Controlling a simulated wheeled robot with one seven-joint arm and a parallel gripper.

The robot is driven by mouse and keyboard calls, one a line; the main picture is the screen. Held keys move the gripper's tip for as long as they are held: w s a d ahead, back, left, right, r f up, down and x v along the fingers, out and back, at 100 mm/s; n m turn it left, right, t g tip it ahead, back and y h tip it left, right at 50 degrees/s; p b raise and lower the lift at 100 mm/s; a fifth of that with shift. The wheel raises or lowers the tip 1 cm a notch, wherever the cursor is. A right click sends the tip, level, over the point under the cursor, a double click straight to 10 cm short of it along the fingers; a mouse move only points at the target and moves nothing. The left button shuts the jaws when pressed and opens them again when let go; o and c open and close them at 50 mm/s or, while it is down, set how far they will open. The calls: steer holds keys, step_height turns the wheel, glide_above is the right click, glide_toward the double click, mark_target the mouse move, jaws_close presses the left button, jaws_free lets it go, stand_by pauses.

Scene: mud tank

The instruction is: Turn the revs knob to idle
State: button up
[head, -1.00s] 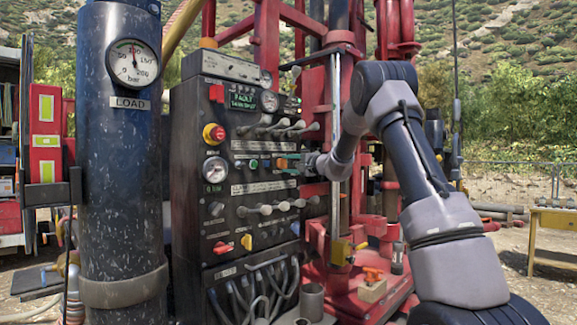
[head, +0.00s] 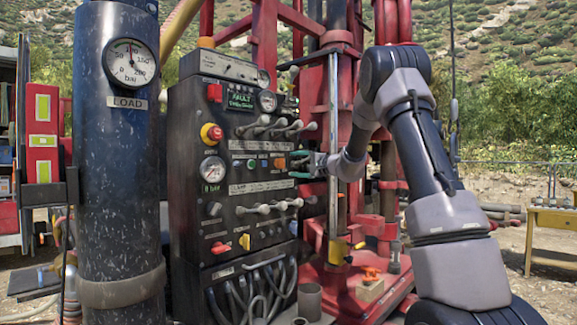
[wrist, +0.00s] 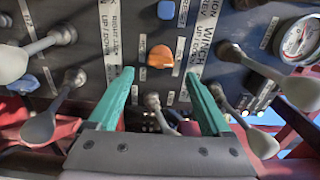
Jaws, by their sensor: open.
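An orange knob (wrist: 160,56) sits on the dark control panel, between and beyond my fingertips in the wrist view. It also shows in the head view (head: 280,163), just left of my gripper. I cannot read a revs label on it. My gripper (wrist: 160,82) is open and empty, with two teal fingers on either side of the knob's line. The fingers look apart from the knob. In the head view my gripper (head: 298,166) points left toward the panel's right part.
Grey levers (wrist: 148,102) stick out around my fingers, with one lever (wrist: 45,124) at the left and others at the right. A blue button (wrist: 166,10) is near the knob. The panel (head: 185,180) carries several knobs and gauges.

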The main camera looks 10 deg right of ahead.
steer(key=shift+v, duration=2.8)
steer(key=s+a+r+n+g, duration=0.1)
steer(key=s+a+n+g, duration=0.2)
steer(key=s, duration=0.8)
steer(key=s+a+r+n+g, duration=0.15)
steer(key=s+a+g, duration=0.35)
steer(key=s, duration=0.6)
steer(key=s+d+f+h, duration=0.2)
steer(key=s+h, duration=0.1)
steer(key=s, duration=0.4)
steer(key=s+d+f+n+h, duration=0.1)
steer(key=s+d+f+h, duration=0.1)
steer(key=s, duration=0.5)
steer(key=s+d+f+n+h, duration=0.1)
steer(key=s+d+f+h, duration=0.1)
steer(key=s, duration=0.6)
step_height(320, 180, down, 2)
steer(key=shift+d+f+t+h, duration=0.1)
steer(key=shift+d+t+h, duration=0.25)
steer(key=shift+h, duration=0.45)
